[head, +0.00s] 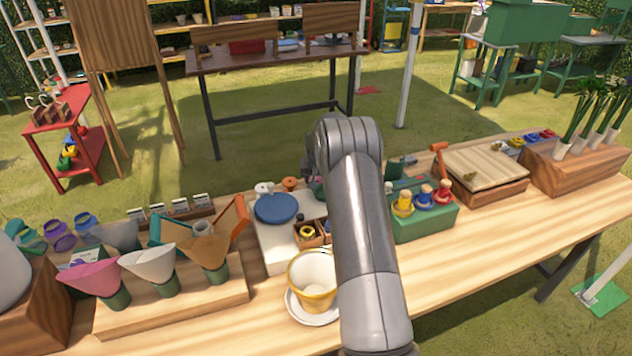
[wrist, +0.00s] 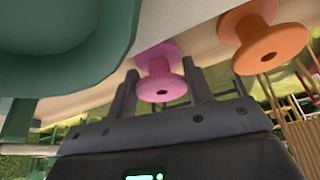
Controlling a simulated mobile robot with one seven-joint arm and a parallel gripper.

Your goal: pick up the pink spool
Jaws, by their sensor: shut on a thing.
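The pink spool (wrist: 160,78) shows in the wrist view with its round flange and small centre hole facing the camera. My gripper (wrist: 161,82) has one finger on each side of it and is shut on it. The far side of the spool lies near a pale surface; I cannot tell whether it touches it. In the head view my arm hides the gripper and most or all of the pink spool.
An orange spool (wrist: 263,36) stands close to the right; it also shows in the head view (head: 290,183). A large green object (wrist: 60,45) is close on the left. A blue disc (head: 276,208), a yellow-white pot (head: 312,278) and a green block (head: 425,222) crowd the wooden table.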

